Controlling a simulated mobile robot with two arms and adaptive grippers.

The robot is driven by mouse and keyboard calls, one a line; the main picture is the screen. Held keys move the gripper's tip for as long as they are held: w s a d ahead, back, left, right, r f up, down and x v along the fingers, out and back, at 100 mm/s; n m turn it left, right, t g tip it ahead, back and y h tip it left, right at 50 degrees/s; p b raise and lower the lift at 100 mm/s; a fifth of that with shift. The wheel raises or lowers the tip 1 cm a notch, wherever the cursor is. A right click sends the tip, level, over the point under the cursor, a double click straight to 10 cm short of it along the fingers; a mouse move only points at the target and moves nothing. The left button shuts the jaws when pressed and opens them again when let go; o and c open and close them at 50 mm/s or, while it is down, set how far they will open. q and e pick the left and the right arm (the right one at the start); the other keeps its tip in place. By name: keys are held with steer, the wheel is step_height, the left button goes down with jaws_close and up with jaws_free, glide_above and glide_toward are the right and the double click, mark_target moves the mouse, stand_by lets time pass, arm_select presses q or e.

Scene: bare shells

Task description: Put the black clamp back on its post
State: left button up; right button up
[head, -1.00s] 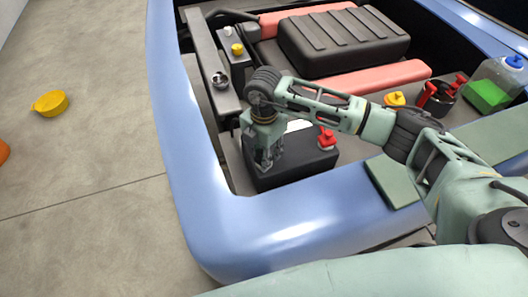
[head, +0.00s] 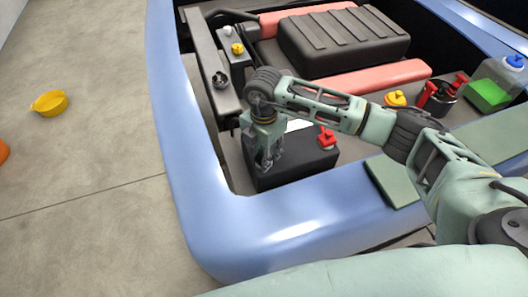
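A black battery (head: 308,168) sits in the near left corner of the engine bay. A red clamp (head: 327,138) is on its right end. My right gripper (head: 266,164) points down over the battery's left end, its fingertips close to the top. I cannot tell whether its fingers are apart or shut on something. I cannot make out the black clamp or the left post; the gripper covers that end of the battery. My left gripper is not in view.
The blue car body edge (head: 300,222) runs around the bay. A dark ribbed engine cover (head: 343,40) and red parts lie behind. A yellow cap (head: 395,98) and a tank with green liquid (head: 488,95) are at right.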

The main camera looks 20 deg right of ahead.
stand_by(0.3)
steer(key=o, duration=1.2)
steer(key=shift+o, duration=0.6)
steer(key=o, duration=0.4)
steer(key=shift+r+p, duration=2.3)
steer(key=shift+r, duration=1.2)
